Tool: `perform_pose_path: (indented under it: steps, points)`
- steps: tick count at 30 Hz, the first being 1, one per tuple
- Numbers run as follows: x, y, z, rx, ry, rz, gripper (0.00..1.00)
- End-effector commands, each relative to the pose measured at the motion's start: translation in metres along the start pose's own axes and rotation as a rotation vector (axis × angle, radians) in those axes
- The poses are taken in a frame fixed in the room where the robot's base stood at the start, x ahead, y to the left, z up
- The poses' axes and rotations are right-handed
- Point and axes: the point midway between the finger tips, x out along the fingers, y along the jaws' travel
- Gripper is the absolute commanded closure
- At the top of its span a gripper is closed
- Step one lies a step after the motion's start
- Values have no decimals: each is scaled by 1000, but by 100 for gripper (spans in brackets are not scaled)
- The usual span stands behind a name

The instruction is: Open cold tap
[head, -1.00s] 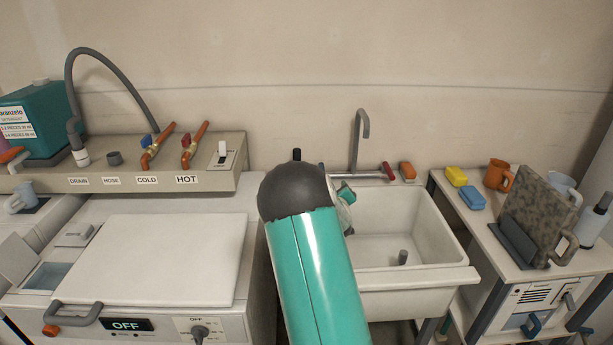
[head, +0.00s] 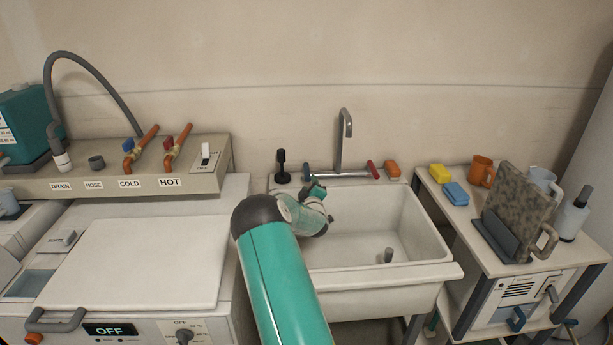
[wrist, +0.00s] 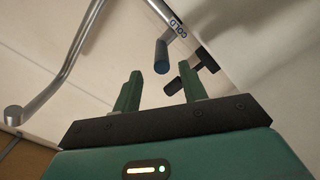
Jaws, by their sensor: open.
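The sink faucet (head: 345,140) stands behind the white sink, with a tall spout, a red handle at its right end and a blue handle (head: 307,173) at its left end. In the head view, my gripper (head: 317,188) is over the sink's back left, close to the blue handle. Whether they touch is unclear.
A black upright object (head: 281,165) stands left of the faucet. An orange block (head: 392,170) lies at its right. A panel at left has another blue-handled valve labelled COLD (head: 135,150). The sink basin (head: 360,235) is mostly clear.

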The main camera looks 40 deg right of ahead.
Motion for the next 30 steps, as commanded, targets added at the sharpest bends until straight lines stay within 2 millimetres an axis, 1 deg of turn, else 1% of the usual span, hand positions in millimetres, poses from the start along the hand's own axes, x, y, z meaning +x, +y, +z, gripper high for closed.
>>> perform_pose_path:
  steps: [1, 3, 9, 15, 20, 27, 28, 30]
  points:
    - [9, -1, 1, -1, 1, 0, 58]
    - [21, -1, -1, 0, 3, 0, 58]
    - [51, -2, -2, 0, 3, -2, 58]
    - [72, -3, -3, 0, 4, -3, 58]
    - [78, -3, -3, 1, 3, -3, 58]
    - [79, -3, -3, 1, 3, -3, 58]
    - [79, -2, -3, 1, 3, -3, 62]
    - [79, -2, -3, 1, 3, -3, 75]
